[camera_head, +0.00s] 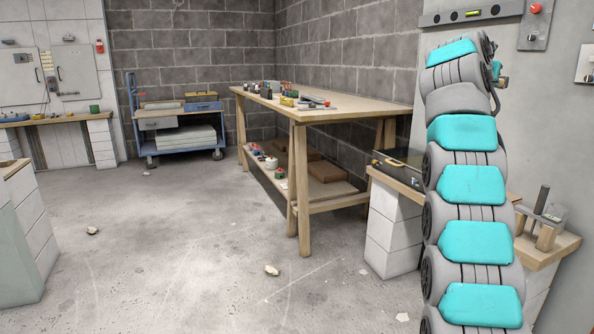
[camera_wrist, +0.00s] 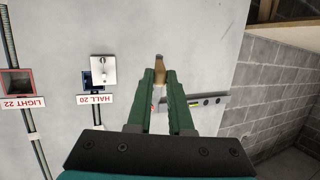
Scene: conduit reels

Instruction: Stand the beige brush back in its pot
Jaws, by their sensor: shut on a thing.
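My gripper (camera_wrist: 160,80) shows in the wrist view, its two green fingers closed on a small brown-beige piece with a grey end, which looks like the beige brush (camera_wrist: 159,70). The piece sticks out past the fingertips, in front of the pale wall. Most of it is hidden between the fingers. In the head view my arm rises at the right, and I cannot make out the fingers or the brush there. I cannot pick out the brush's pot for certain in either view.
A long wooden table (camera_head: 345,108) with small items stands at the centre. A low bench (camera_head: 545,255) is at right, beside my arm. A spirit level (camera_wrist: 205,102) and labelled wall boxes (camera_wrist: 100,80) are on the wall. A blue cart (camera_head: 180,145) stands behind. The middle floor is mostly clear.

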